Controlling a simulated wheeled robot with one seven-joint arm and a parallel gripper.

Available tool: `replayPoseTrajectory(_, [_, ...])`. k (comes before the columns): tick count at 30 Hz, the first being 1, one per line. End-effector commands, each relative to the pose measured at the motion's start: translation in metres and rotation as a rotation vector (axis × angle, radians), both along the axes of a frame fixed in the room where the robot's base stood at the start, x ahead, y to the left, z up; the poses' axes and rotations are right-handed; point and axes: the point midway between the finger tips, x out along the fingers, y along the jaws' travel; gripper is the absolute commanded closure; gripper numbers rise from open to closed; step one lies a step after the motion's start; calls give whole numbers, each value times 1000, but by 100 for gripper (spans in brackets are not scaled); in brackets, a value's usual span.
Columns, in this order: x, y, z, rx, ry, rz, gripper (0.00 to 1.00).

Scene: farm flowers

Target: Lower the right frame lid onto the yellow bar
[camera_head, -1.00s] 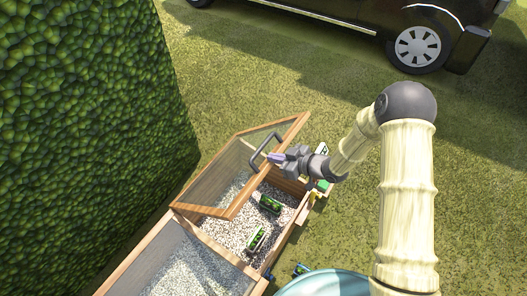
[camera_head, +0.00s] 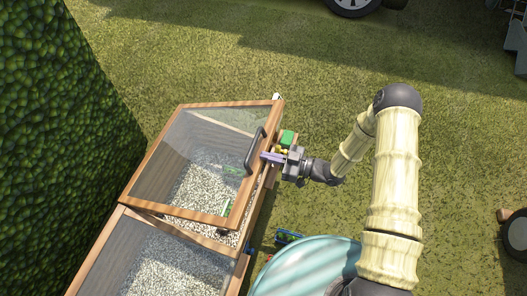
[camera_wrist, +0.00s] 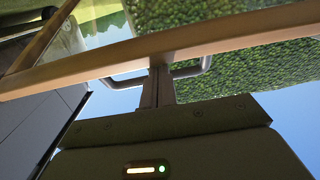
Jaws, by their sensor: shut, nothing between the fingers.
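The right frame lid (camera_head: 196,213) is a wooden frame with a clear pane and a dark handle (camera_head: 254,150). It lies at a low tilt over the gravel-filled box and looks partly raised at its near right edge. My gripper (camera_head: 266,157) is shut and empty at that edge, just right of the handle. In the wrist view, the lid's wooden rail (camera_wrist: 110,65) crosses above my fingers (camera_wrist: 158,85), with the handle (camera_wrist: 190,70) behind them. Whether the fingers touch the rail is unclear.
The left frame (camera_head: 165,265) adjoins at the bottom, also holding gravel. A hedge (camera_head: 60,130) stands at the left.

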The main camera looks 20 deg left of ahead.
Motion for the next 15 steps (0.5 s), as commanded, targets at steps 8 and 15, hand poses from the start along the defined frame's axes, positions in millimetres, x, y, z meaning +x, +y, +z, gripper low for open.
replayPoseTrajectory(8, [0,-20,-66,102,-1,-2,100])
replayPoseTrajectory(15, [0,-32,-113,190,-1,-1,100])
